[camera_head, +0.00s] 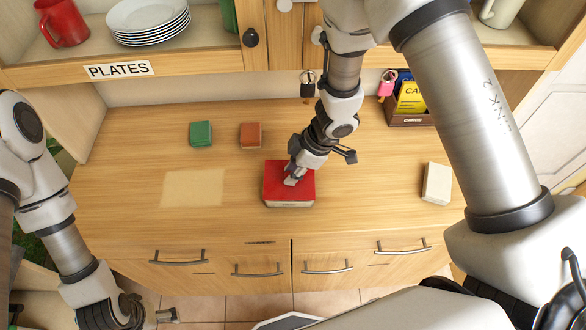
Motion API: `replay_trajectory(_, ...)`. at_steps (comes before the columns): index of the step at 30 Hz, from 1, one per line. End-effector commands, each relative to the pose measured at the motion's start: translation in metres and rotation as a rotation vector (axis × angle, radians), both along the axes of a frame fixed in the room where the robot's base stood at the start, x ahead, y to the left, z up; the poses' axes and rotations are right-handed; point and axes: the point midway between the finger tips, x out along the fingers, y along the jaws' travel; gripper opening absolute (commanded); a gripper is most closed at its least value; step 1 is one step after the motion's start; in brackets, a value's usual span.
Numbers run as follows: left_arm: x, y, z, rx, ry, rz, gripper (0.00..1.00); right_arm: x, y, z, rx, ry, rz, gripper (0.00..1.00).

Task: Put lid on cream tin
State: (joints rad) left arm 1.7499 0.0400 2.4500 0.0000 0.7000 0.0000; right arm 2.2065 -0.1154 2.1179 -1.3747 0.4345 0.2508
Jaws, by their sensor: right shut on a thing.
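A box with a red top (278,180) and a pale lower front edge sits on the middle of the wooden counter. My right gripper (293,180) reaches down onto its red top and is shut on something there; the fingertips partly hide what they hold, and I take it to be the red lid. A cream block-shaped tin (437,183) stands apart on the right of the counter. My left gripper (165,315) is low at the bottom left, off the counter, and its jaws are too unclear to judge.
A green tin (201,133) and an orange-brown tin (250,135) stand towards the back. A pale square patch (193,188) marks the left counter. A card box (410,118) stands at back right. The plates (148,18) and red mug (62,22) are on the shelf above.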

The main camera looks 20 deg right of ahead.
Motion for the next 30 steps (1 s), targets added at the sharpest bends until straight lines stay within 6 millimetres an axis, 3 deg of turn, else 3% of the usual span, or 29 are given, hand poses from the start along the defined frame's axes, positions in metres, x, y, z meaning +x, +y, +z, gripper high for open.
replay_trajectory(28,0.0000,0.0000,0.0048,0.000,0.000,0.000,0.92,-0.0002,0.0000,-0.0010,0.000,0.000,0.000,0.00)
replay_trajectory(29,0.0000,0.0000,0.0048,0.000,0.000,0.000,0.92,-0.0002,0.0000,-0.0010,0.000,0.000,0.000,0.26)
replay_trajectory(30,0.0000,0.0000,0.0048,0.000,0.000,0.000,0.92,-0.0002,0.0000,-0.0010,0.000,0.000,0.000,0.40)
